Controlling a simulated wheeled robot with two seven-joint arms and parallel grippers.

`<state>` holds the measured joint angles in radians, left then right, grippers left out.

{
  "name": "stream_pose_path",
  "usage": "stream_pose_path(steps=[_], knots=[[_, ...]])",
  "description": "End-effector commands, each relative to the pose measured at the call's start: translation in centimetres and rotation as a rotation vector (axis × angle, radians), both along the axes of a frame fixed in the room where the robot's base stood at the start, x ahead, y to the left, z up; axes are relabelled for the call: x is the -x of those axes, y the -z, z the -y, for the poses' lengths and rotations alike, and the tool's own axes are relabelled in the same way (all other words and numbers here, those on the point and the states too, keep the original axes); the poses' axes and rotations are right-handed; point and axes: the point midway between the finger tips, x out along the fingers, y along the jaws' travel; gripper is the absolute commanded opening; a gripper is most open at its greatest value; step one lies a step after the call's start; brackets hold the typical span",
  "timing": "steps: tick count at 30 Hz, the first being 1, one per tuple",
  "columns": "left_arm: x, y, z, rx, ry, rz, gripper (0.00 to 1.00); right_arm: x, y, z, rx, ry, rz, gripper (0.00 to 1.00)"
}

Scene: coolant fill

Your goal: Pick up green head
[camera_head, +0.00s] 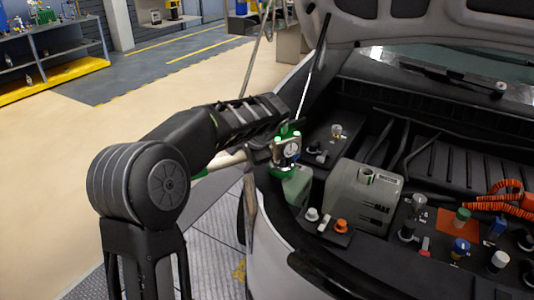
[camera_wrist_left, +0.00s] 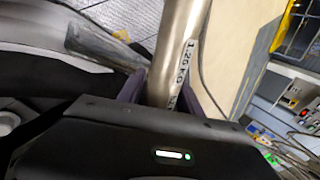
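The green head (camera_head: 287,150), with green caps and a round gauge, is at the left edge of the engine bay, just above a pale green container (camera_head: 297,185). My left gripper (camera_head: 272,143) is right beside it, partly hidden by my arm. A pale metal tube (camera_head: 226,159) runs left from there, behind my arm. In the left wrist view, a metal tube (camera_wrist_left: 178,50) marked "1.20 KG" lies between the dark fingers of my left gripper (camera_wrist_left: 163,92), which look closed against its sides. The fingertips are mostly hidden. My right gripper is not in view.
A grey reservoir (camera_head: 362,195) stands right of the green head. Several caps and fittings, including an orange cap (camera_head: 341,226), sit in front. The raised hood (camera_head: 385,18) overhangs the bay, with a prop rod (camera_head: 313,75) behind the head. Floor at left is clear.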

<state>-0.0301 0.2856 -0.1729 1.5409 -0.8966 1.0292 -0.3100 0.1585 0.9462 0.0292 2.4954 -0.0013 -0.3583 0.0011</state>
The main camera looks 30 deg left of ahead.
Motion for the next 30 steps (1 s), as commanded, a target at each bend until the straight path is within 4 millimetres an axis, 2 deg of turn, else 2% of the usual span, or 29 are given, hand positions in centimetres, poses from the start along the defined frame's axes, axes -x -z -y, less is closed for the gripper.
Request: stream_pose_path(steps=[2,15,30], knots=[[0.0,-0.01,0.0,0.0,0.0,0.0,0.35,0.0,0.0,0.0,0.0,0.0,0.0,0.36],[0.0,0.0,0.0,0.0,0.0,0.0,0.0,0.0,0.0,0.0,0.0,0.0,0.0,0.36],[0.0,0.01,0.01,0.0,0.0,0.0,0.0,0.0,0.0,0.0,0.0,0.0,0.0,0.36]])
